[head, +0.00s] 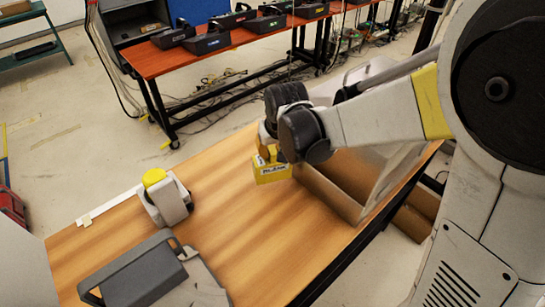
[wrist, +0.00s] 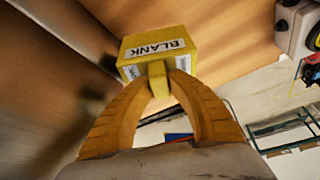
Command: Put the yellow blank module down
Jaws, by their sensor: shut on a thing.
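The yellow blank module (head: 271,174) is a small yellow block with a white "BLANK" label. It is in my gripper (head: 268,156), near the middle of the head view, over the wooden table (head: 240,225). In the wrist view, the yellow module (wrist: 150,42) sits at the tips of my gripper's two curved yellow fingers (wrist: 158,82), which are closed on its narrow stem. Smaller labels show on its near side. I cannot tell whether its underside touches the table.
A grey device with a yellow dome (head: 154,177) stands left on the table. A dark grey handled device (head: 148,278) is at the front left. A bin wall (head: 328,193) rises just right of the module. The tabletop between is clear. Another bench (head: 160,62) stands behind.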

